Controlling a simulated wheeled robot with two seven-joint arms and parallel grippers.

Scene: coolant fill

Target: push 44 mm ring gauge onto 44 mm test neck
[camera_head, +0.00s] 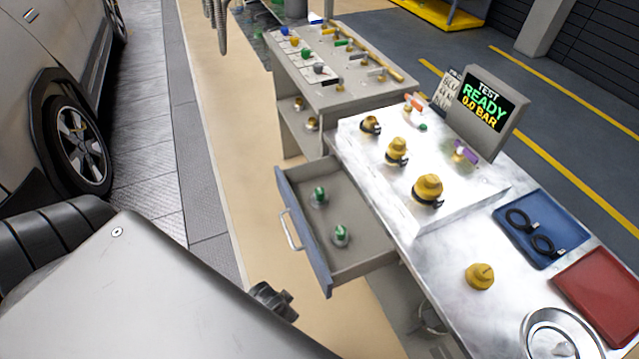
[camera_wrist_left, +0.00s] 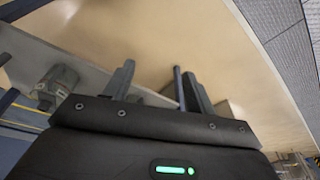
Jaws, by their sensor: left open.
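Two black rings with short stems lie in the blue tray (camera_head: 551,217): a rear ring (camera_head: 519,220) and a front ring (camera_head: 543,245). They look like the ring gauges; no size marking is legible. Three brass necks stand on the pale raised plate: a small one (camera_head: 370,125), a middle one (camera_head: 397,151) and a large one (camera_head: 428,187) with a dark collar. I cannot read which is 44 mm. My left gripper (camera_wrist_left: 157,84) is open and empty in the left wrist view, away from the rings and necks. My right gripper is not in view.
An open drawer (camera_head: 318,261) with green-topped parts juts left from the bench. A brass cap (camera_head: 480,277), a red tray (camera_head: 601,292) and a round metal dish (camera_head: 556,337) are at the front right. A display (camera_head: 486,104) reads READY, 0.0 BAR. A car stands left.

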